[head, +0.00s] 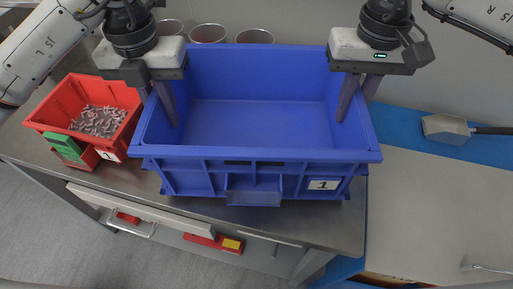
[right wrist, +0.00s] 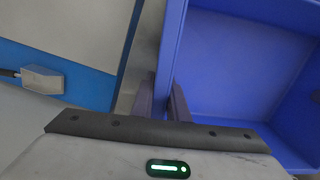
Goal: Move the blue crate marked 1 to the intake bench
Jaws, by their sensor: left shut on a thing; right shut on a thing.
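The blue crate (head: 261,179) marked 1 is large, open-topped and empty inside, and fills the middle of the head view. Its white label (head: 323,185) is on the front right. My left gripper (head: 166,103) is shut on the crate's left side wall. My right gripper (head: 350,98) is shut on its right side wall. In the right wrist view the fingers (right wrist: 163,103) straddle the crate's wall (right wrist: 171,45). The crate is over the steel bench top; I cannot tell whether it touches it. The frames do not show which surface is the intake bench.
A red bin (head: 75,87) of small pinkish parts, with a green tag, stands left of the crate. Several round containers (head: 208,33) stand behind. A scoop (head: 447,129) lies on a blue strip at right. The grey surface (head: 440,205) at right is mostly clear.

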